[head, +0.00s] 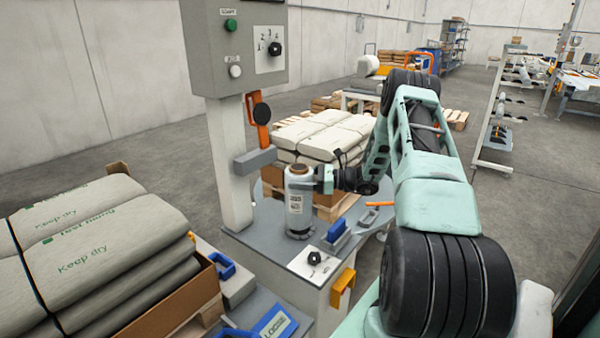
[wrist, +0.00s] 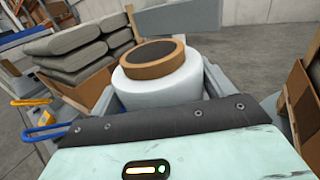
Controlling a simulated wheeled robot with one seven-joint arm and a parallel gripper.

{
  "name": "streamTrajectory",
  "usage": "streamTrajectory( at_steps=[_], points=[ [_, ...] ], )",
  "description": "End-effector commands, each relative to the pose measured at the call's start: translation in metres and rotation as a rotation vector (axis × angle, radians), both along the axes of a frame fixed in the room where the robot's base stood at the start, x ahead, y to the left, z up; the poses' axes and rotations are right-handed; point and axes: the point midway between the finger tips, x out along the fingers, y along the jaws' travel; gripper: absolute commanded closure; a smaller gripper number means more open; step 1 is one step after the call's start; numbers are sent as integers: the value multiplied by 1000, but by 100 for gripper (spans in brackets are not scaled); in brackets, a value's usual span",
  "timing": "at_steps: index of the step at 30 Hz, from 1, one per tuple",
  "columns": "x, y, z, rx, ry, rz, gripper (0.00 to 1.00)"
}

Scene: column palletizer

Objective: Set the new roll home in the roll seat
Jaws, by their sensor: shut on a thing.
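The new roll (head: 298,208) is a white upright cylinder with a printed label, at the middle of the head view. Its brown core ring (wrist: 152,58) faces up in the wrist view. My gripper (head: 304,185) comes in from the right and is shut on the upper part of the roll. In the wrist view its grey fingers lie on both sides of the white roll. The roll seat (head: 299,235) shows as a dark round base at the roll's foot on the grey table. I cannot tell whether the roll's bottom rests fully on it.
A grey control post (head: 232,160) with an orange handle (head: 262,113) stands just behind and left of the roll. A blue block (head: 337,230) and a white panel with a black knob (head: 316,258) are on the table (head: 255,238). Stacked sacks (head: 110,228) stand left.

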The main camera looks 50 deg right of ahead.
Motion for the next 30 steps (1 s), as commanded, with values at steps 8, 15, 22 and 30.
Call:
streamTrajectory(
  at_steps=[8,15,22,30],
  points=[
    [0,0,-18,-2,-2,-1,90],
    [-1,0,-22,-2,6,-2,0],
    [-4,-3,-20,-2,2,-2,0],
    [-42,-31,-19,-1,0,-6,0]
  ],
)
